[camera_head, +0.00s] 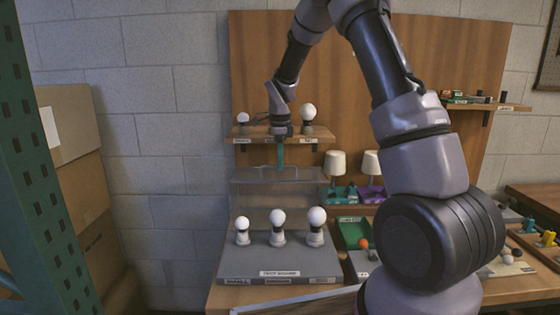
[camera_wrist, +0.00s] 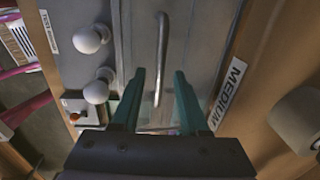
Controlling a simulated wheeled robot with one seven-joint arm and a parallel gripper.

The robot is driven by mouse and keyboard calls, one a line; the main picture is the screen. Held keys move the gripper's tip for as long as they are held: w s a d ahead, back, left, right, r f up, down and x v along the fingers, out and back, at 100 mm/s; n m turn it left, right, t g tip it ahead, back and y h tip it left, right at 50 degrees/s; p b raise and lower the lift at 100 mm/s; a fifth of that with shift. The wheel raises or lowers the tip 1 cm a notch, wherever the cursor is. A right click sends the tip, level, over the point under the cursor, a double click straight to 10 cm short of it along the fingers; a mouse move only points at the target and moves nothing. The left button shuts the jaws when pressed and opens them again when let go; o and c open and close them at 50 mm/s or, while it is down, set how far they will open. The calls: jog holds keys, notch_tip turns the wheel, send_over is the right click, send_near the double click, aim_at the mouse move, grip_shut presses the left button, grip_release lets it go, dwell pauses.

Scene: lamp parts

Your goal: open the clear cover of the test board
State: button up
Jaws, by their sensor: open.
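The test board (camera_head: 280,262) is a grey slab on the bench in the head view, with several white bulbs (camera_head: 277,217) in sockets on it. The clear cover (camera_head: 275,187) shows as a faint see-through shape above and behind the bulbs; its exact angle is hard to tell. My gripper (camera_head: 281,163) points down at the cover's upper edge. In the wrist view my gripper (camera_wrist: 160,75) has its two teal fingers apart. A thin metal handle (camera_wrist: 161,45) runs between and beyond the fingertips, with a visible gap on each side. It is not gripped.
A wooden shelf (camera_head: 262,140) with two bulbs is close behind my gripper; its MEDIUM label (camera_wrist: 228,92) is near the right finger. Small lamps (camera_head: 337,163) and a green tray (camera_head: 352,232) stand right of the board. Cardboard boxes (camera_head: 75,140) are at left.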

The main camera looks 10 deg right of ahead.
grip_shut()
dwell(1.5)
